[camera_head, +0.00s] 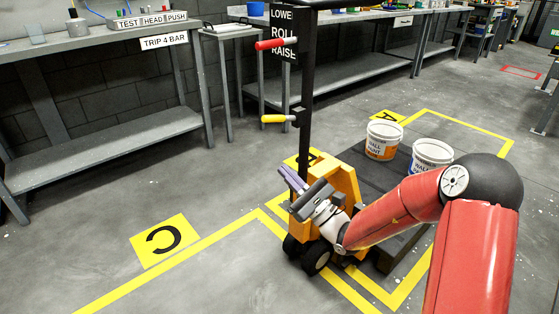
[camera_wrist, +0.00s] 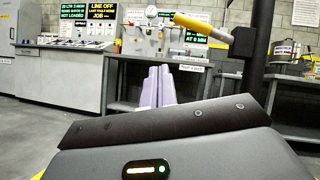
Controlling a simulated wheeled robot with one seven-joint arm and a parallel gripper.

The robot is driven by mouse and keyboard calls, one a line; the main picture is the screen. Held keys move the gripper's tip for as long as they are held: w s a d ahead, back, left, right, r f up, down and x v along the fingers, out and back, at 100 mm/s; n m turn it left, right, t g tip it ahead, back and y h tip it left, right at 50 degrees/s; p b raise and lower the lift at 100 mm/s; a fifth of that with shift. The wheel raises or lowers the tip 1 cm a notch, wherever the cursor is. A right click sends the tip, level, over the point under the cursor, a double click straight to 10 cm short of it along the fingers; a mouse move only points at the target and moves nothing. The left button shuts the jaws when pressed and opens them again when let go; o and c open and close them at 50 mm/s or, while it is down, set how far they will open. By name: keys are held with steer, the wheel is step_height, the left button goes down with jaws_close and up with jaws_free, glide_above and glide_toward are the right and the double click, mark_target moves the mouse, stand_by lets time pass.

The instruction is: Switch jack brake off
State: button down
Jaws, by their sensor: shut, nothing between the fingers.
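The yellow pallet jack (camera_head: 338,172) stands at the near end of a dark pallet, with a tall black mast (camera_head: 307,90). A red-handled lever (camera_head: 270,44) sticks out left from the mast, high up, beside a LOWER/ROLL/RAISE label. A yellow-handled lever (camera_head: 278,119) sticks out left lower down. It also shows at the upper right in the wrist view (camera_wrist: 203,27). No label tells me which lever is the brake. My gripper (camera_head: 291,178) is shut and empty, below the yellow lever and apart from it. Its pale purple fingers are together in the wrist view (camera_wrist: 158,88).
Two white paint pails, one orange-labelled (camera_head: 383,141) and one blue-labelled (camera_head: 431,156), stand on the dark pallet (camera_head: 357,157). Grey workbenches (camera_head: 105,148) line the wall behind. Floor is open at the left, around the yellow C mark (camera_head: 163,240).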

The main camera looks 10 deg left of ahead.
steer(key=shift+s+d+f, duration=0.75)
steer(key=shift+s, duration=0.2)
